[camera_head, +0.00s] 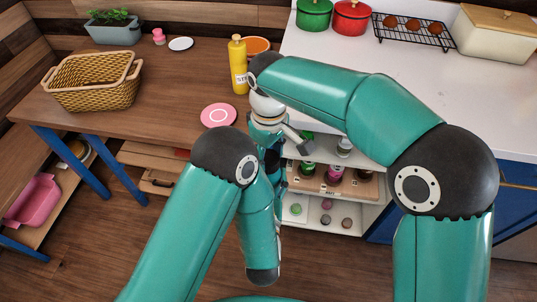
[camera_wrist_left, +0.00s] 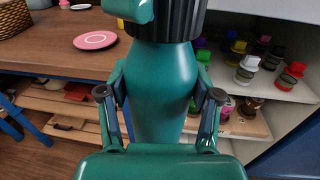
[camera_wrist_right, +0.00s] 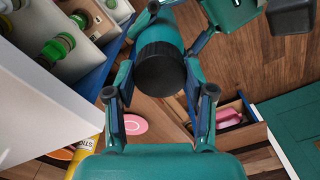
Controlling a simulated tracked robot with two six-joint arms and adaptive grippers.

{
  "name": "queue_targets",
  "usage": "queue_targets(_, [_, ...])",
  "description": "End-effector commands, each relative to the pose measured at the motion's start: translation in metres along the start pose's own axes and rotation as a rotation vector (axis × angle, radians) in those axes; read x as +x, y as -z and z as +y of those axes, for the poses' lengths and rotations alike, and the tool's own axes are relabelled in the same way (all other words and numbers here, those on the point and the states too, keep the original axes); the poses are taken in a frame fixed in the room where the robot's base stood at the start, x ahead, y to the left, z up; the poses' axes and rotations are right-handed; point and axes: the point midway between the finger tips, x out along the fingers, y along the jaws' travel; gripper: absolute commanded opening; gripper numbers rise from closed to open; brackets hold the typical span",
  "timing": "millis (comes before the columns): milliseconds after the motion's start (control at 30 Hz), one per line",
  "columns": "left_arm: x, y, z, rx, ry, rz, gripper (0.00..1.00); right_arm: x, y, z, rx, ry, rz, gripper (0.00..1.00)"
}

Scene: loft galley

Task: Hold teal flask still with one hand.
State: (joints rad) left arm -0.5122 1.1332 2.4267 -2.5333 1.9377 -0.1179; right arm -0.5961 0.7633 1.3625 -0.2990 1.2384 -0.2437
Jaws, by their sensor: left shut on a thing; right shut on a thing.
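The teal flask (camera_wrist_left: 166,95) stands roughly upright in the left wrist view, with a black ribbed cap (camera_wrist_left: 168,24) on top. My left gripper (camera_wrist_left: 161,80) has a finger on each side of its body and is shut on it. In the right wrist view, the black cap (camera_wrist_right: 159,68) and part of the teal body lie between the fingers of my right gripper (camera_wrist_right: 168,62), which is shut on the cap end from above. In the head view my right gripper (camera_head: 270,145) points down. My arms mostly hide the flask and my left gripper there.
A yellow bottle (camera_head: 238,66) and a pink plate (camera_head: 219,115) stand on the wooden table's right end. A wicker basket (camera_head: 92,80) is at its left. An open shelf (camera_head: 318,219) with small jars is behind my grippers, under the white counter (camera_head: 420,95).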

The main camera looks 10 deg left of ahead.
Motion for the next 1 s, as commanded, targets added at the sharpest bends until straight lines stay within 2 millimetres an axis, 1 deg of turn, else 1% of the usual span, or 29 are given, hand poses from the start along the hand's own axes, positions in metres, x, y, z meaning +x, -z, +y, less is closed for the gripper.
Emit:
queue_targets(33, [0.000, -0.003, -0.003, -0.003, 0.010, -0.011, 0.00, -0.001, 0.003, -0.001, -0.007, 0.001, 0.011, 0.12])
queue_targets(667, [0.000, -0.002, -0.002, -0.001, 0.007, -0.007, 0.00, -0.002, 0.003, -0.001, -0.003, 0.000, 0.010, 0.12])
queue_targets(1000, [0.000, -0.002, -0.002, -0.001, 0.006, -0.005, 0.00, -0.013, 0.003, -0.001, -0.004, 0.000, 0.010, 0.12])
